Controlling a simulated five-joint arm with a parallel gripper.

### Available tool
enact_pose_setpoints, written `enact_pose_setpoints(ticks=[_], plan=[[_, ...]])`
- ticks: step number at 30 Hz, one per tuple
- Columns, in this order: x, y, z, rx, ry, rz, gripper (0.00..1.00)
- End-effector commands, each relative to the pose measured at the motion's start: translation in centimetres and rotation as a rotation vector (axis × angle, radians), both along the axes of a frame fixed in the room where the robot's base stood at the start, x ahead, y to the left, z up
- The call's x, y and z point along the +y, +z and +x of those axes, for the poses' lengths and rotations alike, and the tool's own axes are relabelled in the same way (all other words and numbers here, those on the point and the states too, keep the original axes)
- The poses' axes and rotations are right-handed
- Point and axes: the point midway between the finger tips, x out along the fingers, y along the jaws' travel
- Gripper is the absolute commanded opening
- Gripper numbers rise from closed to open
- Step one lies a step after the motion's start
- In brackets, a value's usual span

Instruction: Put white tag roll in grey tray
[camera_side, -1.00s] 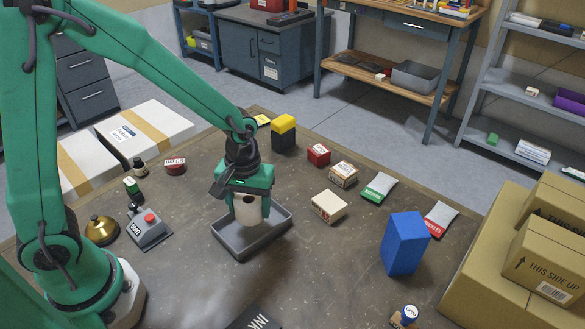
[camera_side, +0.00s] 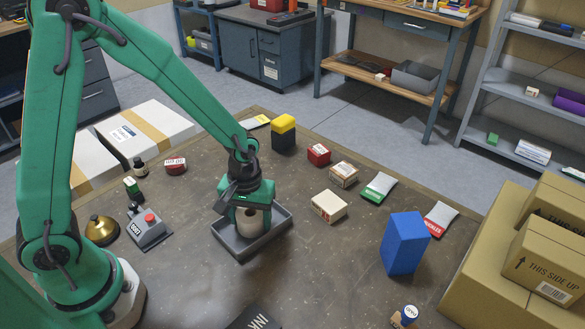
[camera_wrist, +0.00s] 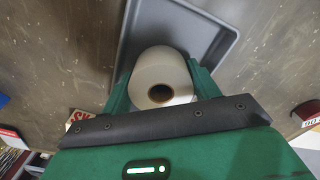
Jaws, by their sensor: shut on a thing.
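The white tag roll (camera_side: 249,222) is between the fingers of my green gripper (camera_side: 250,212), inside the outline of the grey tray (camera_side: 233,247). In the wrist view the roll (camera_wrist: 160,77) shows its round end and dark core hole, with a green finger against each side of it. My gripper (camera_wrist: 160,88) is shut on the roll. The grey tray (camera_wrist: 222,32) lies beneath and beyond the roll in that view. The roll is low in the tray; whether its lower end touches the tray floor cannot be told.
A cream box (camera_side: 329,206) lies right of the tray, and a tall blue box (camera_side: 404,244) stands further right. A grey button box (camera_side: 148,228) and a brass bell (camera_side: 101,230) stand to the left.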

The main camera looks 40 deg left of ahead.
Motion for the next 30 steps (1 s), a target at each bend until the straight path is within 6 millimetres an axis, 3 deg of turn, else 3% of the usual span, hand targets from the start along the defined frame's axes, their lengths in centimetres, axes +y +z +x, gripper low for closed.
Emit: enact_pose_setpoints(ticks=[1,2,3,19,30], plan=[[0.0,-0.1,0.0,0.001,0.000,0.000,0.38],[0.0,-0.2,0.0,0.001,0.000,0.000,0.62],[0.0,-0.2,0.0,0.001,0.000,0.000,0.70],[0.0,0.6,0.0,-0.001,0.000,0.000,0.70],[0.0,4.5,0.1,-0.005,0.000,-0.001,0.70]])
